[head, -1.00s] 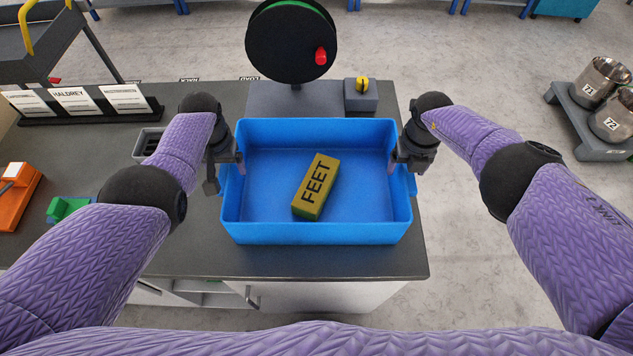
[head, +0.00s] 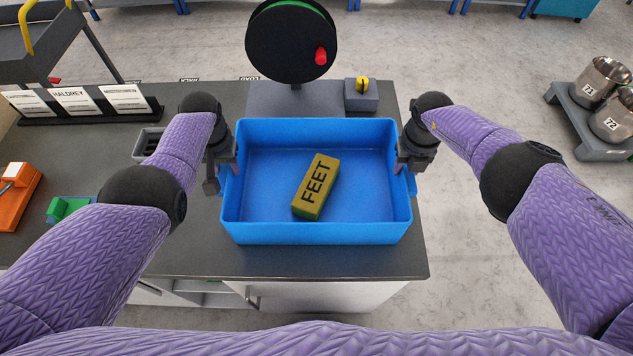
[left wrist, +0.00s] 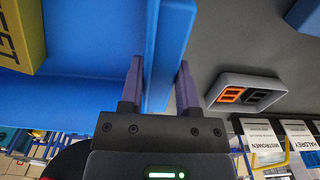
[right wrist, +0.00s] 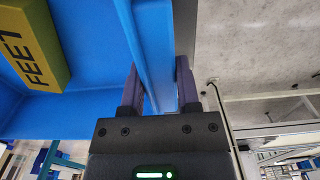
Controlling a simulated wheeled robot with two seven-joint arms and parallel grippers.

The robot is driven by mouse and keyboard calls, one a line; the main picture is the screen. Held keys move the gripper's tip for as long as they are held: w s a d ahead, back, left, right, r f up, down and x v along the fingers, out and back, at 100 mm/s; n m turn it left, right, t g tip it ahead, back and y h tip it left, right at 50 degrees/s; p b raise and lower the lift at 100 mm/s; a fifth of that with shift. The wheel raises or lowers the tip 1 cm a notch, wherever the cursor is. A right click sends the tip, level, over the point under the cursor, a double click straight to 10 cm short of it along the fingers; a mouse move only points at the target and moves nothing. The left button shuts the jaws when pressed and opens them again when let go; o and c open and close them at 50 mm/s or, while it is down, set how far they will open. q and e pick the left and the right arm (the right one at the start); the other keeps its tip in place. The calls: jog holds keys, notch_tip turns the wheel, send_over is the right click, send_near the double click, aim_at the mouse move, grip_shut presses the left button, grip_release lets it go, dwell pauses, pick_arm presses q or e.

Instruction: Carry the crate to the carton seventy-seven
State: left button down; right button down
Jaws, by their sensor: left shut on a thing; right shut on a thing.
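The blue crate (head: 316,232) is at the right part of the dark counter in the head view. A yellow-green block marked FEET (head: 316,187) lies inside it, tilted to the crate's sides. My left gripper (head: 230,172) is shut on the crate's left wall; the left wrist view shows its fingers (left wrist: 159,88) on both sides of the wall. My right gripper (head: 403,167) is shut on the right wall, and the right wrist view shows its fingers (right wrist: 156,90) around it. I cannot tell whether the crate touches the counter. No carton marked seventy-seven is in view.
A black reel (head: 290,42) and a grey box with a yellow knob (head: 362,92) stand behind the crate. A grey tray (head: 148,144), a green object (head: 68,208) and an orange object (head: 18,190) lie left. Metal pots 71 (head: 604,80) and 72 (head: 612,122) sit on a low grey platform at right.

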pick_arm(q)
jog(key=shift+r, duration=0.15)
pick_arm(e)
jog(key=shift+r, duration=0.15)
dwell(0.5)
